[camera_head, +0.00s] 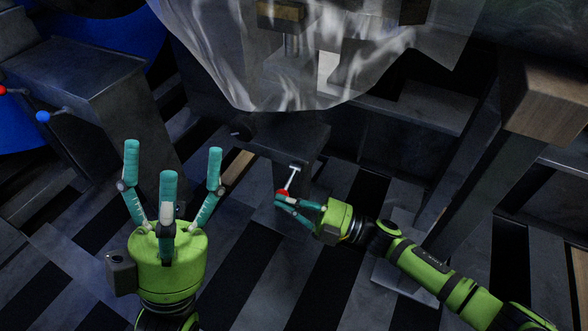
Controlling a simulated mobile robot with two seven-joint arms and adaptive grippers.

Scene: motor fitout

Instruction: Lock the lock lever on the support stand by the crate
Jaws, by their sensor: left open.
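A lock lever (292,178) with a pale metal rod and a red knob sits on the dark support stand (290,137) in the middle. The rod slants down and left to the knob. My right gripper (280,202) reaches in from the right, with its teal fingers at the red knob and partly overlapping it. I cannot tell whether they grip it. My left gripper (171,165) is at the lower left, fingers pointing up and spread, open and empty, apart from the lever. No crate can be clearly made out.
Another dark stand (85,85) at the left has a lever with a blue knob (43,117) and one with a red knob (4,91). A clear plastic sheet (300,75) hangs above the middle stand. A wooden block (548,100) is at the right. The floor is striped.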

